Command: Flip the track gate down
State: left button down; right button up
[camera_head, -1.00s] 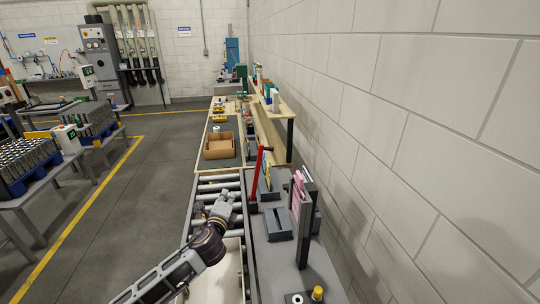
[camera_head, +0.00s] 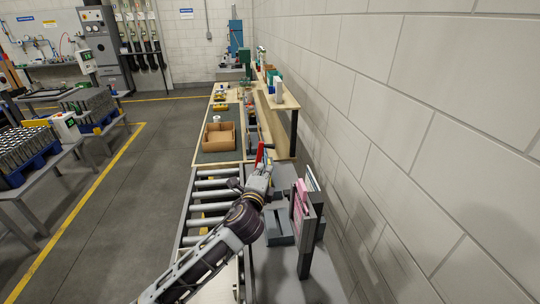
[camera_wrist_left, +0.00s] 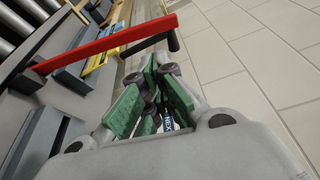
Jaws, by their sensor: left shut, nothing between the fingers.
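The track gate appears to be the red bar (camera_head: 259,154) beside the roller conveyor. In the head view only its upper part shows, upright or nearly so; my left gripper hides the rest. In the left wrist view the red bar (camera_wrist_left: 110,42) runs across the upper left, with a black handle (camera_wrist_left: 173,41) at its end. My left gripper (camera_head: 266,165) is shut and empty, close to the bar. Its green-padded fingers (camera_wrist_left: 160,72) come together just below the handle in the wrist view; contact cannot be told. My right gripper is not in view.
The roller conveyor (camera_head: 208,197) lies left of the bar. A grey block (camera_head: 279,229) and an upright frame with pink parts (camera_head: 299,206) stand on the bench at right. A cardboard box (camera_head: 219,136) sits on the table beyond. A block wall bounds the right side.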

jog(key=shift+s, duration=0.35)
pick_arm(q)
jog(key=shift+w, duration=0.15)
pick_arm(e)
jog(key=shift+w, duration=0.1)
pick_arm(q)
jog(key=w+d+p, duration=0.1)
jog(key=w+p, duration=0.1)
jog(key=w, duration=0.7)
jog(key=shift+w+d+f, duration=0.2)
jog(key=shift+w+f, duration=0.1)
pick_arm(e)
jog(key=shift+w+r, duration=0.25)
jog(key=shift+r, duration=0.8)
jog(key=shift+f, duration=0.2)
